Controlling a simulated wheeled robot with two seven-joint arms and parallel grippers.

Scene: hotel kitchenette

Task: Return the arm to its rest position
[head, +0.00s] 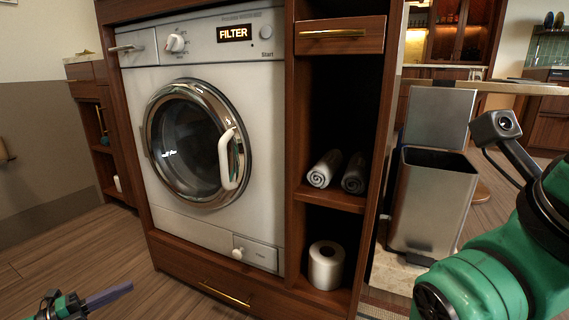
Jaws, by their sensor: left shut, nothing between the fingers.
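My left gripper (122,290) is low in the bottom left corner, above the wooden floor. Its fingers are shut, pointing right, with nothing between them. It is apart from the washing machine (225,80) and the cabinet. My right arm (485,285), green and black, comes in at the right edge; its gripper is not in view. The washing machine's round door (195,145) looks closed, and its display (234,33) reads FILTER. The small filter panel (262,254) at its lower right looks shut, with a white knob (238,254).
A wooden cabinet surrounds the machine, with a lower drawer (215,290). Its open shelves hold rolled towels (324,169) and a paper roll (326,266). A steel bin (430,205), lid raised, stands beyond my right arm. The floor (75,245) at left is clear.

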